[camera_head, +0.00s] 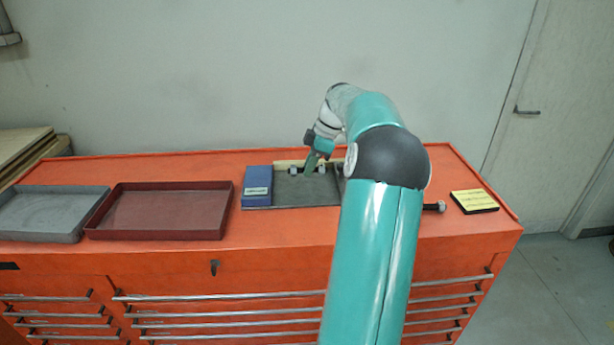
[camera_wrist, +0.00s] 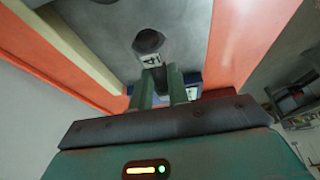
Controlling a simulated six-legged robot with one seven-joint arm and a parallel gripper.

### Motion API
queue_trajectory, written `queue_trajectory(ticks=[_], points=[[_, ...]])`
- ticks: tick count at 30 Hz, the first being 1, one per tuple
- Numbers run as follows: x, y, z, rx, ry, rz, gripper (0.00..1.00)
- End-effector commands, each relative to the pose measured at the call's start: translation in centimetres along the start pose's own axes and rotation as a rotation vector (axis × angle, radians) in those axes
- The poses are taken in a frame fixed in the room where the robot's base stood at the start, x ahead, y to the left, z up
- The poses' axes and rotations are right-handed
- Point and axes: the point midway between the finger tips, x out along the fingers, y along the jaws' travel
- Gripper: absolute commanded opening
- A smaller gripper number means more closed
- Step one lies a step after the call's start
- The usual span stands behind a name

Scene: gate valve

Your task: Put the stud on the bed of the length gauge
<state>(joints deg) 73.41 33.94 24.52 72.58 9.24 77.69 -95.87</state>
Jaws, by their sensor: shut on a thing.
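The length gauge has a flat grey bed (camera_head: 290,192), with a blue block (camera_head: 257,187) bearing a pale label at its left end and a beige strip along its back. My gripper (camera_head: 311,163) reaches down over the back part of the bed, its fingers (camera_wrist: 165,88) shut on the stud (camera_head: 322,171). The stud lies roughly level, left to right, with a dark nut-like end (camera_wrist: 148,40) and a white marked patch in the wrist view. The fingers hide its middle. I cannot tell whether it touches the bed.
A grey tray (camera_head: 45,232) and a dark red tray (camera_head: 160,233) stand at the left of the orange chest top (camera_head: 270,231). A dark bolt-like piece (camera_head: 434,207) and a yellow-topped pad (camera_head: 474,202) lie at the right. A wall stands behind.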

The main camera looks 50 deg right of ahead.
Motion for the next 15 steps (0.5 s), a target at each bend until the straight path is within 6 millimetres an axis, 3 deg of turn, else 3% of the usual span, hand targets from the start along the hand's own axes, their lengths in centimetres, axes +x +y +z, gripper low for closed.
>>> queue_trajectory(ticks=[7, 12, 15], points=[[2.0, 1.3, 0.0, 0.000, 0.002, -0.001, 0.00], [4.2, 1.2, 0.9, -0.001, 0.001, 0.001, 0.00], [4.3, 1.2, 1.0, -0.002, 0.001, 0.002, 0.00]])
